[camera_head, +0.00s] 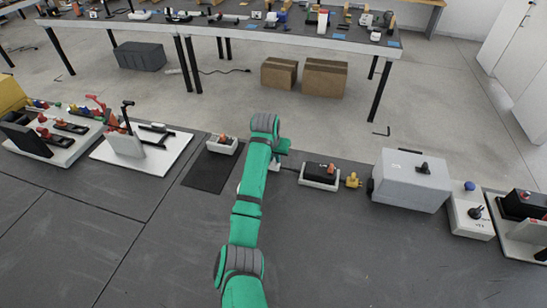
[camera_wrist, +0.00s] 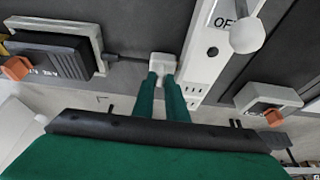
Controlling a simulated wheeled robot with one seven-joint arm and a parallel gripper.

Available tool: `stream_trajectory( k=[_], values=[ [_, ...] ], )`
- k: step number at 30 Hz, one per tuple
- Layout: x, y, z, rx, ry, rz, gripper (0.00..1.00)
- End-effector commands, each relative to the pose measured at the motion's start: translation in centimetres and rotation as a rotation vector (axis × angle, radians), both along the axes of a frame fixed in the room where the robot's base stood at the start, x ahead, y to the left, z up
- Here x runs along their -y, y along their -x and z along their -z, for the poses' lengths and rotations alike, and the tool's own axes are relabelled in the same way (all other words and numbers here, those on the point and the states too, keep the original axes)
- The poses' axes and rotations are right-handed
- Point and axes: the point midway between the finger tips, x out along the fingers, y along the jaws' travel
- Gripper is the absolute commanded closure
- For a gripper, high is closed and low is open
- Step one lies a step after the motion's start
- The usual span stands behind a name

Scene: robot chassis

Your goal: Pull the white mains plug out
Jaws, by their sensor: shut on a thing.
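The white mains plug (camera_wrist: 163,62) is between the two green fingertips of my gripper (camera_wrist: 162,77) in the wrist view. My gripper is shut on it. A dark cable runs left from the plug to a black unit in a white frame (camera_wrist: 94,38). A white panel (camera_wrist: 203,62) with slots and an "OFF" mark lies just right of the plug. I cannot tell whether the plug still sits in it. In the head view my gripper (camera_head: 281,158) is partly hidden by my wrist, beside the black unit (camera_head: 320,173).
A white lever knob (camera_wrist: 246,34) stands on the panel, close right of my fingers. A small box with an orange knob (camera_wrist: 270,103) is farther right. In the head view a yellow connector (camera_head: 353,180) and a grey box (camera_head: 410,181) stand right.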

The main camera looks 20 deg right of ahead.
Motion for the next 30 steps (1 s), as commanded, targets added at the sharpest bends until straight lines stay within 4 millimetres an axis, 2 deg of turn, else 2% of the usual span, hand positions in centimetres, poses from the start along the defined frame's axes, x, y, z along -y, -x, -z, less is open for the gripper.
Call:
stream_trajectory(
  k=[5,12,20,21,22,30],
  values=[
    [0.0,0.2,0.3,-0.005,-0.003,-0.001,1.0],
    [2.7,2.1,0.4,-0.007,-0.004,-0.001,1.0],
    [3.1,2.4,0.4,-0.01,-0.004,0.0,1.0],
    [3.2,2.5,0.4,-0.01,-0.004,0.0,0.86],
    [3.2,2.5,0.4,-0.009,-0.004,0.001,0.8],
    [3.1,2.3,0.2,-0.004,-0.002,-0.001,0.8]
  ],
)
